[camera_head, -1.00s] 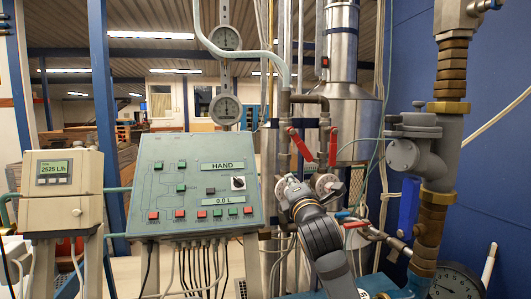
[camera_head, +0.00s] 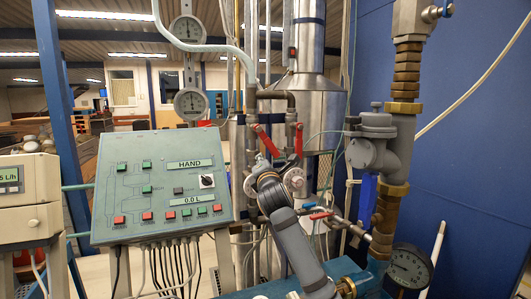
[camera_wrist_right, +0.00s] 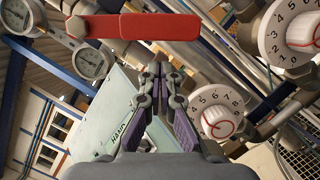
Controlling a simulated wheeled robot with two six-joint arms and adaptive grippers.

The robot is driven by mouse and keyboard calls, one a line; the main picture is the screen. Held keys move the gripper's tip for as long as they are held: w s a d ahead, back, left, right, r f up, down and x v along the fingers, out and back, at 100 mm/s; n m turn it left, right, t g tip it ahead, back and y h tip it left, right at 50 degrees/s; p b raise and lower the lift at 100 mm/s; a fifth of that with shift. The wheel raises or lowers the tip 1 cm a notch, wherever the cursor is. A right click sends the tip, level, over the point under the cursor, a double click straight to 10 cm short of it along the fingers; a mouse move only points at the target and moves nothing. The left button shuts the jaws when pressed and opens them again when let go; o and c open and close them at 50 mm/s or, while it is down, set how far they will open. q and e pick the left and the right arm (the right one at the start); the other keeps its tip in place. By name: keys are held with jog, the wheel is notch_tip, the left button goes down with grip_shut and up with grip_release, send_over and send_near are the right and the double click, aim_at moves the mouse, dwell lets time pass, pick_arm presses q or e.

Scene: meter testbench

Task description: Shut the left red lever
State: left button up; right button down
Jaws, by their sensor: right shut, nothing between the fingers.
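The left red lever (camera_head: 266,140) slants from upper left to lower right on its pipe in the head view. The right red lever (camera_head: 298,140) stands nearly upright beside it. My right gripper (camera_head: 264,168) is just below the left lever's lower end. In the right wrist view, a red lever (camera_wrist_right: 145,27) crosses the top, and my shut, empty fingers (camera_wrist_right: 162,72) point up toward it. A small gap shows between fingertips and lever there; which of the two levers it is, I cannot tell for certain. My left gripper is not in view.
White numbered dials (camera_wrist_right: 217,118) sit close to the fingers. A green control panel (camera_head: 160,185) stands to the left. Grey and brass valve piping (camera_head: 398,130) and a pressure gauge (camera_head: 410,268) stand at the right. Vertical pipes crowd behind the levers.

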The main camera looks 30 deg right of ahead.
jog(key=shift+s+d+r, duration=0.4)
jog(key=shift+d+r, duration=0.1)
jog(key=shift+d, duration=0.25)
jog(key=shift+w+a, duration=0.1)
jog(key=shift+w, duration=0.05)
jog(key=shift+d+r+n+p, duration=0.15)
jog(key=shift+d+n+p, duration=0.2)
jog(key=shift+p, duration=0.3)
